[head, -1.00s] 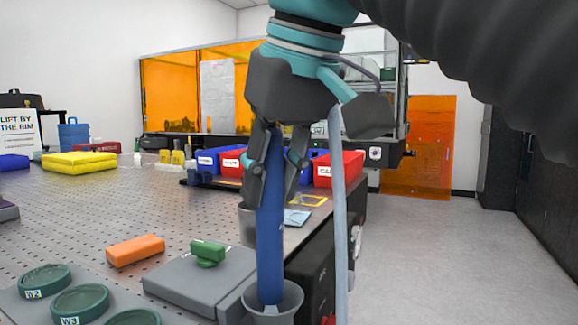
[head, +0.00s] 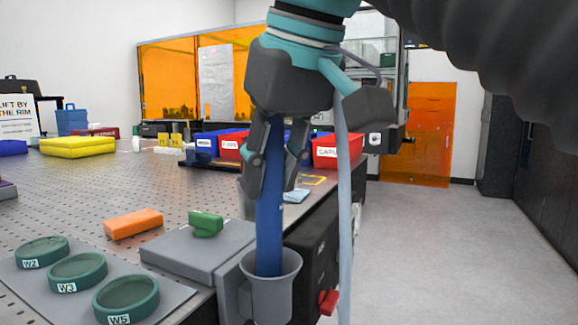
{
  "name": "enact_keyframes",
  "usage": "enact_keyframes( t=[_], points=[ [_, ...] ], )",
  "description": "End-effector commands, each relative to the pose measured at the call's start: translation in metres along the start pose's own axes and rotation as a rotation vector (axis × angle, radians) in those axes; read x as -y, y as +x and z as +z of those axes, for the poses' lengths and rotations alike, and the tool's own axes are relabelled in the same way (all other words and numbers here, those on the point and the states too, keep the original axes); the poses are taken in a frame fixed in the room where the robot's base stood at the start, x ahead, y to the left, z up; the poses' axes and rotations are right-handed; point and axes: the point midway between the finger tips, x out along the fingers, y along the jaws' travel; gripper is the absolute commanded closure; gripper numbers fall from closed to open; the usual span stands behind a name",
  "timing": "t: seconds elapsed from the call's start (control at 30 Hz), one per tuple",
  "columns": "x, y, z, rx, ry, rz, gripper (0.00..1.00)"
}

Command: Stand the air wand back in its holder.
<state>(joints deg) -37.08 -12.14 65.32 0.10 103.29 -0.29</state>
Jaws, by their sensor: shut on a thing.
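The air wand is a long blue tube (head: 270,232) with a pale hose (head: 342,210) hanging beside it. My gripper (head: 270,165) is shut on the upper part of the wand and holds it nearly upright. The holder is a grey cup (head: 271,300) at the bench's front edge. The wand's lower end goes behind the cup's front rim and appears inside its mouth. The tip is hidden, so I cannot tell how deep it sits.
An orange block (head: 133,223) and several green rings (head: 126,298) lie further left. Red and blue bins (head: 338,150) stand behind. The floor (head: 430,260) at right is clear.

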Motion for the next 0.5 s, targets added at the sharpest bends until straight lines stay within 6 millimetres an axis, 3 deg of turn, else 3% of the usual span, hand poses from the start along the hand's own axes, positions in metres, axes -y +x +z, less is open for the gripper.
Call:
enact_keyframes(
  t=[0.1, 0.13, 0.23, 0.5],
  points=[
    [0.0002, 0.0092, 0.0015, 0.019, 0.0, -0.001, 1.0],
    [0.0002, 0.0089, 0.0013, 0.019, 0.0, -0.001, 0.66],
    [0.0002, 0.0085, 0.0013, 0.018, 0.0, -0.001, 0.42],
    [0.0001, 0.008, 0.0013, 0.017, 0.0, 0.0, 0.42]
  ],
)
